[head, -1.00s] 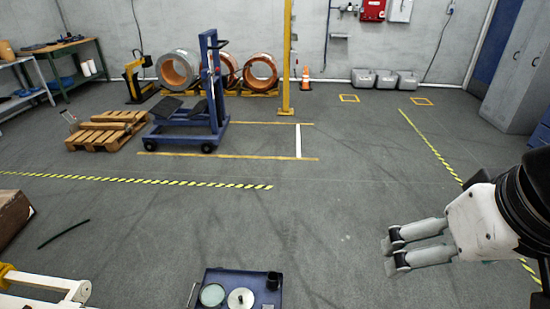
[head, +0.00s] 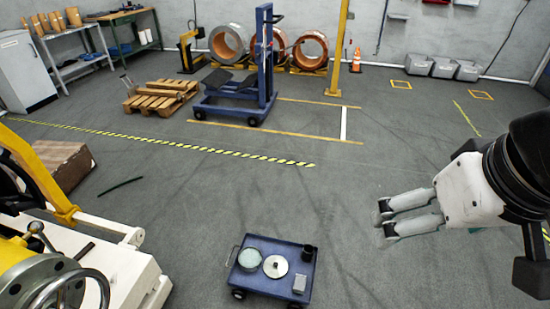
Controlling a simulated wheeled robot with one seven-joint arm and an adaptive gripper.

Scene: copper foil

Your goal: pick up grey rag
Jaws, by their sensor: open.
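My gripper (head: 381,222) is at the right of the head view, its two grey fingers pointing left. It is open and nothing shows between the fingers. It is above the floor, to the right of a blue cart. I cannot make out a grey rag. The blue cart (head: 262,292) at the bottom middle bears a pale round dish (head: 250,258), a silver disc with a knob (head: 276,266), a dark cup (head: 308,252) and a small grey block-like item (head: 299,284), whose material I cannot tell.
A white and yellow machine (head: 110,268) fills the lower left, beside a brown box (head: 62,166). A blue lift trolley (head: 240,92), wooden pallets (head: 155,98) and copper coils (head: 310,48) stand farther back. The grey floor between is mostly clear.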

